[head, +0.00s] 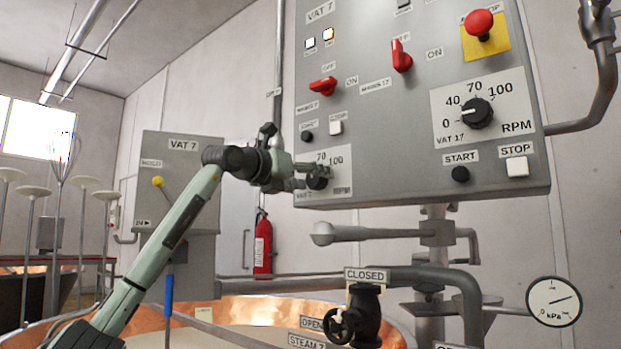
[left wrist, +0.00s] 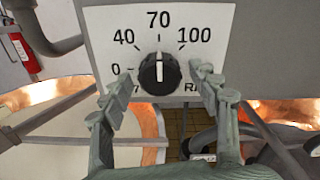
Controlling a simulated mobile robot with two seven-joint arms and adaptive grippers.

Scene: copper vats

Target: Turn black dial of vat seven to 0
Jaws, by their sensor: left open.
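The black dial of vat seven (head: 318,179) sits on a white RPM plate at the lower left of the grey control panel (head: 400,120). In the left wrist view the dial (left wrist: 160,73) is whole, and its white line points straight up at about 70. My left gripper (head: 306,177) is at the dial in the head view, partly covering the plate. In the left wrist view my left gripper (left wrist: 160,95) is open, one finger on each side of the dial, with gaps between. My right gripper is not in view.
A similar black dial marked VAT 17 (head: 476,113) is at the panel's right. Red switches (head: 323,86) and (head: 401,56) and a red stop button (head: 479,24) stick out above. Pipes and a black valve (head: 365,315) lie below, over a copper vat (head: 260,310).

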